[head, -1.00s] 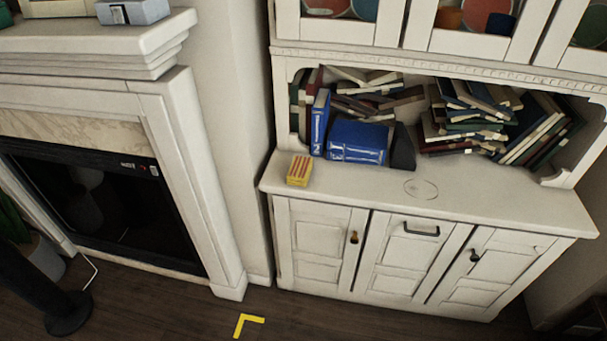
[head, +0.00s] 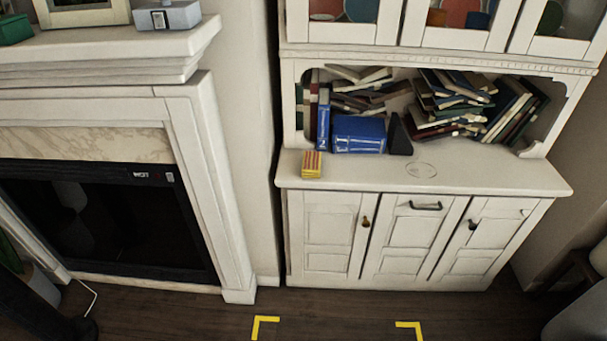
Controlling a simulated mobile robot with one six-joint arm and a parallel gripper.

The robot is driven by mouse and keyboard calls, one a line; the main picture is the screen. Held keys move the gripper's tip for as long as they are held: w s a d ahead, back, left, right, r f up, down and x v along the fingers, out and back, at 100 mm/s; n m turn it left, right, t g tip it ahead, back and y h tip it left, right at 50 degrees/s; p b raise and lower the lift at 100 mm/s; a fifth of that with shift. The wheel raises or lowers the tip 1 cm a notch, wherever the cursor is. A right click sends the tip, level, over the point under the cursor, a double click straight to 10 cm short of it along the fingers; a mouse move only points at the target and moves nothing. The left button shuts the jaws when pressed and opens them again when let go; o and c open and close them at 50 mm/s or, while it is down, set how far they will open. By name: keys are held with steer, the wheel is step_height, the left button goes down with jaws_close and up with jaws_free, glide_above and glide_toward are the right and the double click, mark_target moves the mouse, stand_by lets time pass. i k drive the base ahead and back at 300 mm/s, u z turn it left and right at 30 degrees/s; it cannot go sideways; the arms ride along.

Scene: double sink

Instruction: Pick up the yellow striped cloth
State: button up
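The yellow striped cloth (head: 312,164) shows as a small, block-like yellow item with red stripes on its top. It sits on the white cabinet's counter (head: 470,178), near the left end and close to the front edge. It stands in front of the blue books, and nothing covers it from this side. My gripper is not in view.
Blue books (head: 358,134) and a dark wedge-shaped item (head: 400,138) stand behind the cloth; piled books (head: 465,100) fill the shelf. A white fireplace (head: 190,165) is at left. Yellow corner marks (head: 262,327) lie on the floor. The counter's right part is clear.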

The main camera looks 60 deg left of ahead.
mark_target(310, 168)
steer(key=z, duration=0.1)
steer(key=k, duration=1.25)
steer(key=u, duration=2.15)
steer(key=i, duration=0.65)
